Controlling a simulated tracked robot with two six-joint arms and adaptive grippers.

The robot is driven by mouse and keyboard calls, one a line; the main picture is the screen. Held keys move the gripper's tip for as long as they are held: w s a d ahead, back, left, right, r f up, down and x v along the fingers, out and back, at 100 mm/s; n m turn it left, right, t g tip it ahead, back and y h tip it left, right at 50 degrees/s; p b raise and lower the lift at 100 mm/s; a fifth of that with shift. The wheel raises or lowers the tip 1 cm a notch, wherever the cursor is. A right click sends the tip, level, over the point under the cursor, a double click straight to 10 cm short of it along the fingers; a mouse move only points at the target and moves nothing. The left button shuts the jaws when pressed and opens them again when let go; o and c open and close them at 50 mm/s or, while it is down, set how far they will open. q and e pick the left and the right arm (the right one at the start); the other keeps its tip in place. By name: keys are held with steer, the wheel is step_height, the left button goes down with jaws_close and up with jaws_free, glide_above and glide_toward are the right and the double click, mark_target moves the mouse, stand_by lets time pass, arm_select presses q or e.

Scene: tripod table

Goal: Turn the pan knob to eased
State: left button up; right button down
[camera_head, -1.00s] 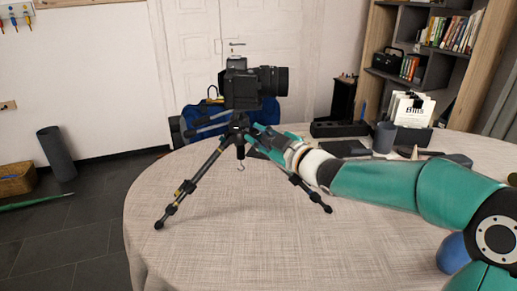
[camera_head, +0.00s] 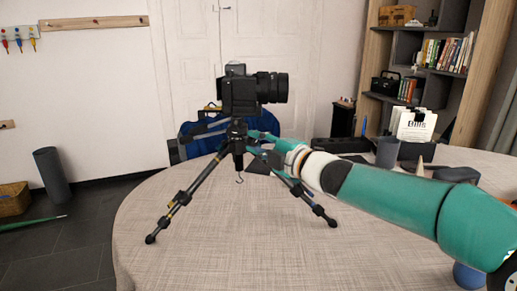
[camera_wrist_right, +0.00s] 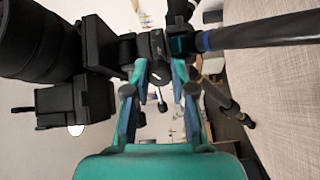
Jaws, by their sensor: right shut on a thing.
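A black camera (camera_head: 238,95) with a long lens sits on a tripod (camera_head: 183,190) on the table. The camera and its lens (camera_wrist_right: 35,35) also fill the upper left of the right wrist view. My right gripper (camera_head: 260,141) reaches the tripod head from the right, just below the camera. In the right wrist view my right gripper (camera_wrist_right: 160,72) has its teal fingers on either side of the small dark pan knob (camera_wrist_right: 158,44) at the tripod head. It is shut on the knob; the contact is partly hidden. The eased mark cannot be made out. My left gripper is not in view.
The tripod legs spread over the round cloth-covered table (camera_head: 230,250). Behind my right arm stand a dark cup (camera_head: 387,152), a card holder (camera_head: 413,125) and a black tray (camera_head: 340,145). A blue ball (camera_head: 468,277) lies under my arm. The front left of the table is clear.

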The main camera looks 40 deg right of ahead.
steer(key=shift+a+f+n, duration=0.1)
steer(key=shift+f+n, duration=0.1)
steer(key=shift+n, duration=0.1)
steer(key=c, duration=1)
jaws_free()
steer(key=shift+o, duration=0.2)
steer(key=shift+r, duration=0.1)
steer(key=shift+s, duration=0.25)
steer(key=s+d, duration=0.1)
steer(key=s, duration=1)
steer(key=shift+s+d, duration=0.2)
steer(key=shift+s, duration=0.05)
